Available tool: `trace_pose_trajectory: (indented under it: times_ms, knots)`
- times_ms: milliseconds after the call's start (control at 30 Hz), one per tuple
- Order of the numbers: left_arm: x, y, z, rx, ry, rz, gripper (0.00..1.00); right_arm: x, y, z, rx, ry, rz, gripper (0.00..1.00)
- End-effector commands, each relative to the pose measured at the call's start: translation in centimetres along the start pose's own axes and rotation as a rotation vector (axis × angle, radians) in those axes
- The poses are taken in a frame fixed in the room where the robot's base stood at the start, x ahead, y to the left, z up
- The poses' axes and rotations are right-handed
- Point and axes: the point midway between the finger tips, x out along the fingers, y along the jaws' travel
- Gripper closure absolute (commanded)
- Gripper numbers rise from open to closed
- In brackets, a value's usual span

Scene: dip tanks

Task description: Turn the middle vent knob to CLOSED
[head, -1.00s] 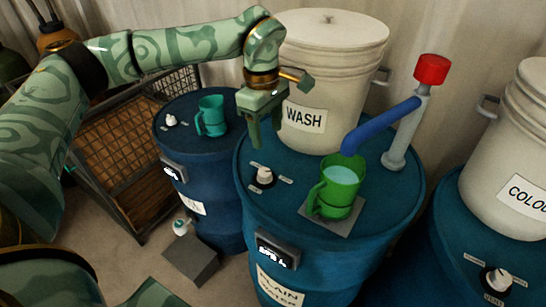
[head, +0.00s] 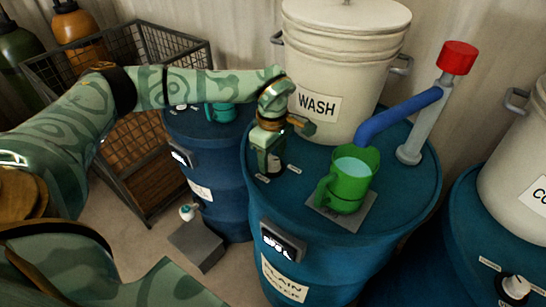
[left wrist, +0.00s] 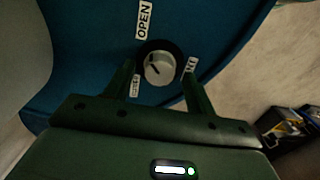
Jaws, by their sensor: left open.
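The middle vent knob (left wrist: 160,68) is white on a dark round base, on top of the middle blue drum (head: 400,215). In the left wrist view an OPEN label (left wrist: 144,20) lies above it, with smaller labels at its lower left and right that I cannot read surely. A dark mark shows on the knob's face. My left gripper (head: 268,165) is open over the knob, its fingers (left wrist: 160,80) on either side of it. I cannot tell whether they touch it. In the head view the gripper partly hides the knob. My right gripper is not in view.
A white WASH bucket (head: 340,60) stands behind the knob. A green mug (head: 350,185) of liquid sits on a grey plate under a blue spout (head: 400,115) with a red top. Another drum (head: 215,150) with a teal mug (head: 221,112) and a wire cage (head: 130,130) are left.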

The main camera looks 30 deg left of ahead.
Motion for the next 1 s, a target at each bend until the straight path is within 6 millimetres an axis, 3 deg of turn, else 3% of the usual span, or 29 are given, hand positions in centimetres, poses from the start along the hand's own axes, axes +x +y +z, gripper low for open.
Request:
trace_pose_trajectory:
  times_ms: [333,367,500,1000]
  knots:
    - [0.6,0.0,0.0,0.000,0.000,0.000,0.45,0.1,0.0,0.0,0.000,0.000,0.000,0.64]
    - [0.6,0.0,0.0,0.000,0.000,0.000,0.50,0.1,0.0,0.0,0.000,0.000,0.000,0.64]
    - [0.6,0.0,0.0,0.000,0.000,0.000,0.89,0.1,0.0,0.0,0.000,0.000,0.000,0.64]
    - [0.3,0.0,0.1,-0.098,-0.001,0.001,0.89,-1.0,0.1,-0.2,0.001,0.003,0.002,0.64]
